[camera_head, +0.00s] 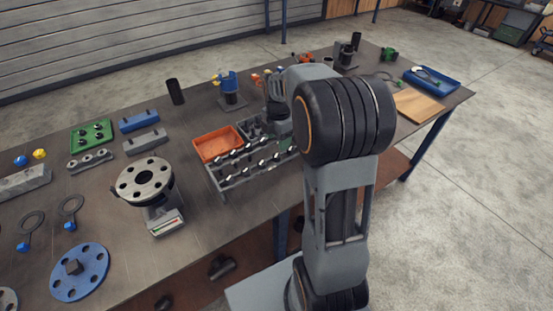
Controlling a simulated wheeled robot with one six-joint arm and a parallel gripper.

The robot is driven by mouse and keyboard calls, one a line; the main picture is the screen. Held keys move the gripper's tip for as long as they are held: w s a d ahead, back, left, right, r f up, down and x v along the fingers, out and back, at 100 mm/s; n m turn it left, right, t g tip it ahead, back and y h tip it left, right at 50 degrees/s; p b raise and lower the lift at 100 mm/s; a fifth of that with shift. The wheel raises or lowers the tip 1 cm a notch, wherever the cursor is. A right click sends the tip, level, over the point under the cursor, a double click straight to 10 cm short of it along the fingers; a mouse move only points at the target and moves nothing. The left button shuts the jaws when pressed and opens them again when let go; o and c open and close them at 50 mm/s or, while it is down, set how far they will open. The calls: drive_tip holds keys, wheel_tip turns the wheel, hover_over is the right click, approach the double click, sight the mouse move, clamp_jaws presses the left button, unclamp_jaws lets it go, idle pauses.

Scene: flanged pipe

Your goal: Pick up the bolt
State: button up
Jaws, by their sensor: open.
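Several bolts with dark and silver parts lie in rows on a grey rack (226,186) near the middle of the table. One bolt (248,168) lies on its front part; I cannot tell which bolt is the task's. My gripper (279,130) is at the end of my arm, just above or behind the right rear part of the rack. It is open, but its fingertips are small and partly hidden. I cannot tell whether it touches anything. My arm hides the area right of the rack.
An orange bin (216,142) stands behind the rack's left side. A flanged pipe (145,183) stands to the left, with a blue flange (80,272) farther forward. A blue-topped fixture (230,88) stands behind. A blue tray (432,80) and wooden board (416,106) lie at right.

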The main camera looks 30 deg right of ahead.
sight(277, 155)
drive_tip(key=shift+s+a+f+p, duration=0.1)
drive_tip(key=shift+f+p, duration=0.15)
drive_tip(key=shift+f, duration=1.4)
drive_tip(key=shift+a+f+p, duration=0.1)
drive_tip(key=shift+f+p, duration=0.1)
drive_tip(key=shift+f, duration=1.45)
drive_tip(key=shift+c, duration=0.2)
drive_tip(key=c, duration=1)
